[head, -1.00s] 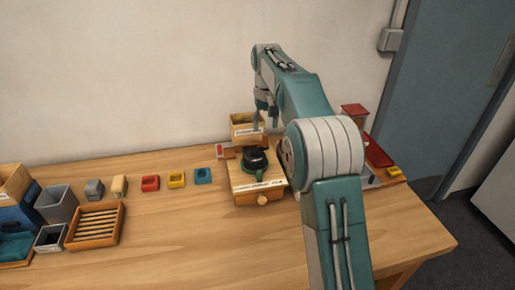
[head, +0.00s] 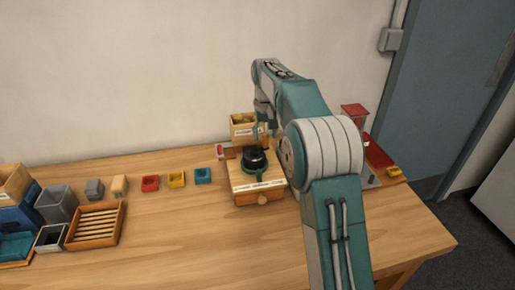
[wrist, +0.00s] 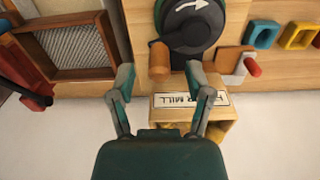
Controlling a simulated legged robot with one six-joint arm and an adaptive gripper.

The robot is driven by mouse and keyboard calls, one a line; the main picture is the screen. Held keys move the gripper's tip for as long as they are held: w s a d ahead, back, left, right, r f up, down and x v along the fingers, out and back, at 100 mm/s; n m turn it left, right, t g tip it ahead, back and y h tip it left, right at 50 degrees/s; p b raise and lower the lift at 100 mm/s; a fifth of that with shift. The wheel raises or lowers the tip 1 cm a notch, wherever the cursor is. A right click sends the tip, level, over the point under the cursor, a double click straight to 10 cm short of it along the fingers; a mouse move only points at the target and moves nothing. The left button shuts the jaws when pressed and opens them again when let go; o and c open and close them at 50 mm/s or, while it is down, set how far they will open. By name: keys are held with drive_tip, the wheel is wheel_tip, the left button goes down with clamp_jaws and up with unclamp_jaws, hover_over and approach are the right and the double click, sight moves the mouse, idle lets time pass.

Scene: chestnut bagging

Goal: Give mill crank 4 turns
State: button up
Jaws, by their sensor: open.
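The mill (head: 243,187) is a wooden block with a round knob on its front and a black crank hub on a green ring (head: 255,159) on top. In the wrist view the black hub (wrist: 192,25) bears a white curved arrow. The brown cylindrical crank handle (wrist: 159,60) stands at the hub's near edge. My gripper (wrist: 159,72) is open, with one fingertip on each side of the handle and visible gaps to it. In the head view my gripper (head: 264,138) is low behind the hub, partly hidden by the box and arm.
A wooden box labelled "MILL" (wrist: 220,127) is close beside my right finger. A small part with a red tip (wrist: 252,66) lies to the right. A framed mesh screen (wrist: 75,48) lies left. Colored blocks (head: 177,180) line the table leftward.

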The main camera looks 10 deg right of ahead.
drive_tip(key=shift+f, duration=0.1)
drive_tip(key=shift+f, duration=0.8)
